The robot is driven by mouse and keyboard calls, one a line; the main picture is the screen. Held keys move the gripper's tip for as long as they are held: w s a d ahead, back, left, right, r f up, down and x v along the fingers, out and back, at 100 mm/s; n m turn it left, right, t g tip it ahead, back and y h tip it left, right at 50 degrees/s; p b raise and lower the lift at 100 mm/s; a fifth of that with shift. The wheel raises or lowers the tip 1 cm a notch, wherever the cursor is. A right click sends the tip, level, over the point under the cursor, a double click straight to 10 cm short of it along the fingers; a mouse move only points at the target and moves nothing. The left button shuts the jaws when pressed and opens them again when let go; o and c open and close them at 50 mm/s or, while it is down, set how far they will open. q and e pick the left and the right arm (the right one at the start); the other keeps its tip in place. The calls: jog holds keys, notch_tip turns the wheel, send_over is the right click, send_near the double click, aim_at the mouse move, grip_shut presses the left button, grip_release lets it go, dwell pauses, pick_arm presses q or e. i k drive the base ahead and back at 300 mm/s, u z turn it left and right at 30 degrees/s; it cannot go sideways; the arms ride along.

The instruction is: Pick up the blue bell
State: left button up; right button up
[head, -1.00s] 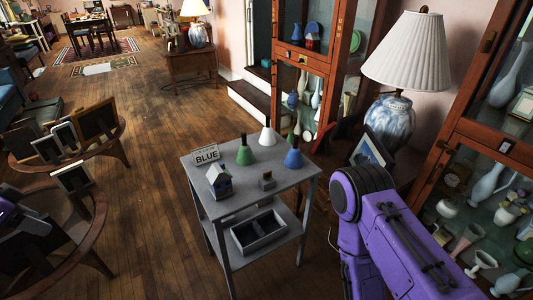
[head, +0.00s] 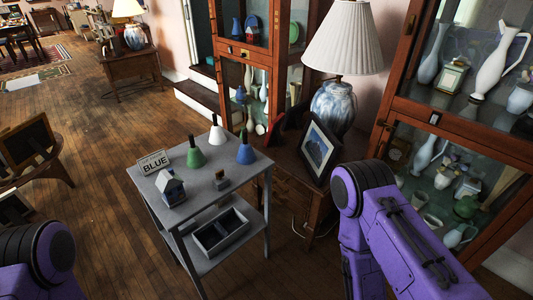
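The blue bell (head: 245,154) stands upright on the right part of the grey side table (head: 201,202), its dark handle pointing up. A green bell (head: 196,156) stands to its left and a white bell (head: 217,134) stands behind, between the two. A sign reading "BLUE" (head: 154,163) stands at the table's left back corner. Purple links of my two arms show at the lower left and lower right, apart from the table. Neither gripper is in view.
A small house (head: 171,189) and a small block-like object (head: 222,182) are on the tabletop. A divided tray (head: 220,231) sits on the lower shelf. A lamp (head: 334,105) and picture frame (head: 322,149) stand on the right. Glass cabinets (head: 460,130) flank them. Open floor lies left.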

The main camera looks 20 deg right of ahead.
aim_at(245, 155)
jog(key=z, duration=1.6)
jog(key=i, duration=1.65)
jog(key=u, duration=1.35)
